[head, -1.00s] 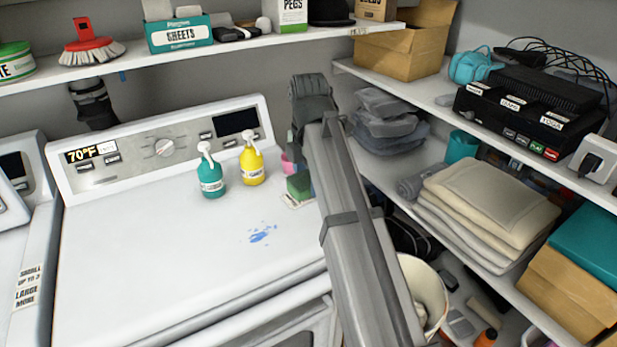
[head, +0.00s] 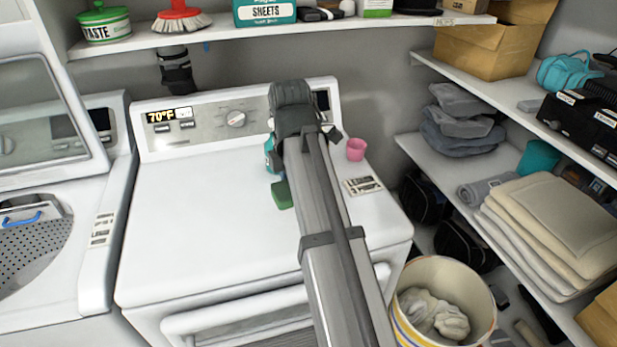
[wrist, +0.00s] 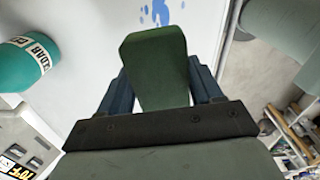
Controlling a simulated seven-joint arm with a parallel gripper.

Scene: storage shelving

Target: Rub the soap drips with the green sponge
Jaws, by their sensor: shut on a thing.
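The green sponge (head: 282,195) is held by my gripper (wrist: 160,80) over the white dryer top (head: 205,215). In the wrist view the sponge (wrist: 157,62) sticks out between the two dark fingers, which are shut on it. Blue soap drips (wrist: 163,12) show on the white surface beyond the sponge's tip, apart from it in the picture. In the head view the drips cannot be seen, with my arm crossing the dryer top. The height of the sponge above the surface is hard to tell.
A teal pump bottle (wrist: 30,62) stands close by, mostly behind my arm in the head view. A pink cup (head: 355,149) and a printed card (head: 362,186) are to the right. A striped basket (head: 445,305) stands below. The dryer top's left part is clear.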

